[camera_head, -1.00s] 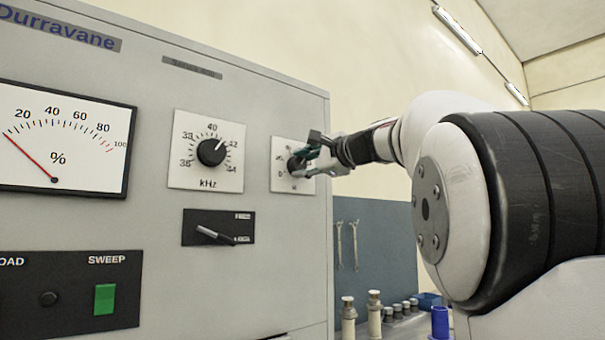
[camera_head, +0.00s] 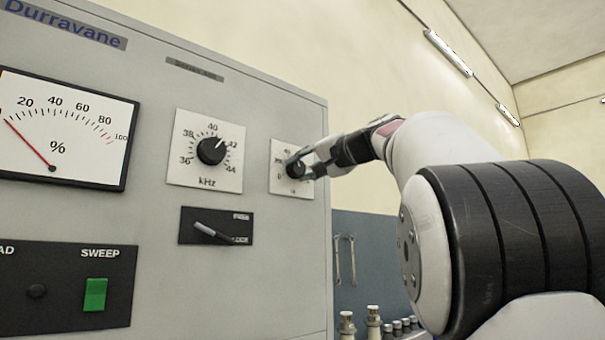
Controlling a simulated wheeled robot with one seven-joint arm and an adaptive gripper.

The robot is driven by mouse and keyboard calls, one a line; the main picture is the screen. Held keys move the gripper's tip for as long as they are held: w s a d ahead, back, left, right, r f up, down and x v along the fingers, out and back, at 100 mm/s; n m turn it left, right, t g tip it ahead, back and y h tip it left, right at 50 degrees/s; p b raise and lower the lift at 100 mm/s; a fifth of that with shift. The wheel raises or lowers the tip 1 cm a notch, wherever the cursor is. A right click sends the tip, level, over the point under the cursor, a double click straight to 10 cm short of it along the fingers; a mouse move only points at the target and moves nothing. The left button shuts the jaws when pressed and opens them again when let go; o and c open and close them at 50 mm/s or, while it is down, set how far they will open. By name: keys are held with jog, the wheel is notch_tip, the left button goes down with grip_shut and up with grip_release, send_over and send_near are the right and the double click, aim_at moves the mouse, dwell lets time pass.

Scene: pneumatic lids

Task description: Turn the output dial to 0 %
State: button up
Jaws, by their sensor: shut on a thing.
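The output dial is a small black knob (camera_head: 294,169) on a white square plate (camera_head: 283,187) at the right end of the grey panel. My gripper (camera_head: 300,163) reaches in from the right and is shut on this knob. The fingers hide much of the knob and part of its scale, and I cannot read where its pointer stands. A "0" shows near the lower left of the plate. The % meter (camera_head: 62,128) at the left has its red needle at the low end of its scale, left of 20.
The kHz dial (camera_head: 211,151) sits left of the output dial, pointing near 42. Below it is a lever switch (camera_head: 216,226). A green SWEEP switch (camera_head: 95,294) is at lower left. Wrenches (camera_head: 345,260) and small bottles (camera_head: 373,322) are at the right, behind my arm.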

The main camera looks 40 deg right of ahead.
jog(key=n, duration=0.1)
jog(key=n+b, duration=0.1)
jog(key=n, duration=0.2)
jog(key=shift+f+n, duration=0.25)
jog(key=shift+n, duration=0.05)
jog(key=n+b, duration=0.2)
jog(key=n, duration=0.3)
jog(key=shift+n, duration=0.3)
jog(key=n+b, duration=0.1)
jog(key=n, duration=0.4)
jog(key=shift+d+b, duration=0.1)
jog(key=shift+b, duration=0.2)
jog(key=shift+n+b, duration=0.45)
jog(key=shift+n, duration=1.75)
jog(key=o, duration=1.2)
jog(key=shift+r, duration=0.1)
jog(key=shift+c, duration=0.2)
